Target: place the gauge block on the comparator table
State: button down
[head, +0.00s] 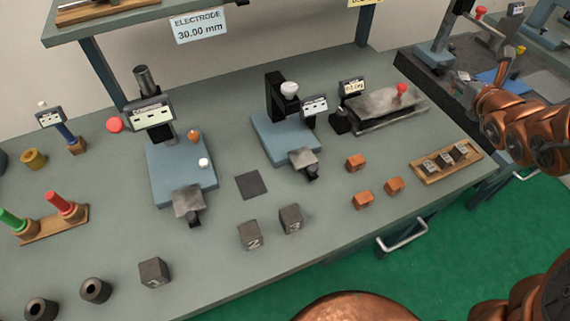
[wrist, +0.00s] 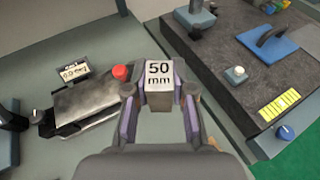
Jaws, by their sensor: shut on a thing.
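The gauge block (wrist: 160,73) is a pale block marked "50 mm" in the wrist view. My gripper (wrist: 162,92) is shut on it, a finger on each side, and the block looks held in the air. In the head view, my copper arm is at the right edge, and the gripper end is too small to read there. Two blue-based stands are on the bench, one at left (head: 168,165) and one in the middle (head: 268,140). Each has a small grey table, left (head: 188,200) and middle (head: 303,158).
A grey plate device with a red knob (head: 401,90) stands at the back right. A wooden tray (head: 420,170) holds several small blocks. Orange blocks (head: 363,200) and dark cubes (head: 250,235) lie along the front. A dark slab (head: 440,80) is beyond the bench's right end.

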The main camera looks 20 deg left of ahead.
aim_at(186, 198)
jog(key=z, duration=0.55)
jog(key=k, duration=1.5)
jog(key=u, duration=2.15)
jog(key=i, duration=0.5)
jog(key=u, duration=0.05)
